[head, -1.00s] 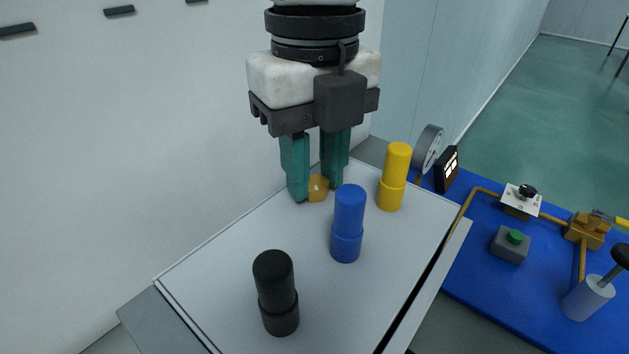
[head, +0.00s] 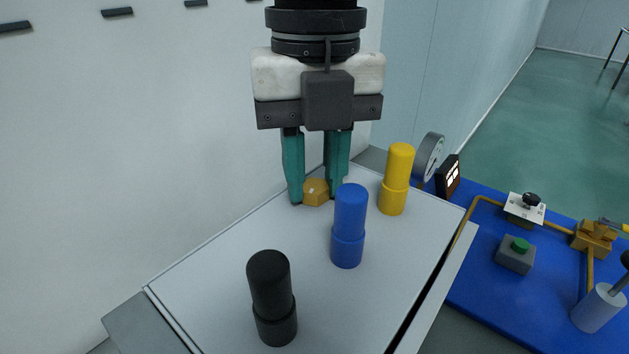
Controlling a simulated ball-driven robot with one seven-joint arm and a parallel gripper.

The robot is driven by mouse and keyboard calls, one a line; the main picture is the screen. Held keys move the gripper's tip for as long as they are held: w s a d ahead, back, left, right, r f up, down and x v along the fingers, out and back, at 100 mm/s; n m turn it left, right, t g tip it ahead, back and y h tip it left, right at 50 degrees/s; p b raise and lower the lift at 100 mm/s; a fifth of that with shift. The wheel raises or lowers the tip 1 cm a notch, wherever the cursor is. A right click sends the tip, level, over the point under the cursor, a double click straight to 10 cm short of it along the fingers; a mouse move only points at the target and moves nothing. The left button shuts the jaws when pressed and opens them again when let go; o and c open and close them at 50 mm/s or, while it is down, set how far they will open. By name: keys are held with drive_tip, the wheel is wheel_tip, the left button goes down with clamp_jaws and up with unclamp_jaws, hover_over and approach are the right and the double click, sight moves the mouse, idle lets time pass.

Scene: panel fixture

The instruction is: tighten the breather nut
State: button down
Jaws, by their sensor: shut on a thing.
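The breather nut (head: 316,193) is a small brass-coloured hex nut near the far left edge of the pale panel (head: 215,275). My gripper (head: 315,196) comes down from above, with its two teal fingers on either side of the nut. It is shut on the nut. The right fingertip is partly hidden behind the blue cylinder. What lies under the nut is hidden.
A blue cylinder (head: 348,226) stands close in front of my gripper. A yellow cylinder (head: 396,180) stands to the right and a black one (head: 271,298) nearer. A gauge (head: 428,158), a grey box with a green button (head: 515,254) and brass piping are at the right.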

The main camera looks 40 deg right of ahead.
drive_tip(key=c, duration=1)
unclamp_jaws()
drive_tip(key=shift+r, duration=0.15)
drive_tip(key=shift+c, duration=0.2)
drive_tip(key=shift+r+n+p, duration=0.15)
drive_tip(key=shift+n+p, duration=0.3)
drive_tip(key=shift+n, duration=0.35)
drive_tip(key=n+p, duration=0.1)
drive_tip(key=n, duration=0.5)
drive_tip(key=n+p, duration=0.1)
drive_tip(key=n, duration=0.1)
drive_tip(key=shift+f+n, duration=0.2)
drive_tip(key=shift+n, duration=0.1)
drive_tip(key=n+p, duration=0.1)
drive_tip(key=n, duration=0.2)
drive_tip(key=n+p, duration=0.1)
drive_tip(key=n, duration=1.3)
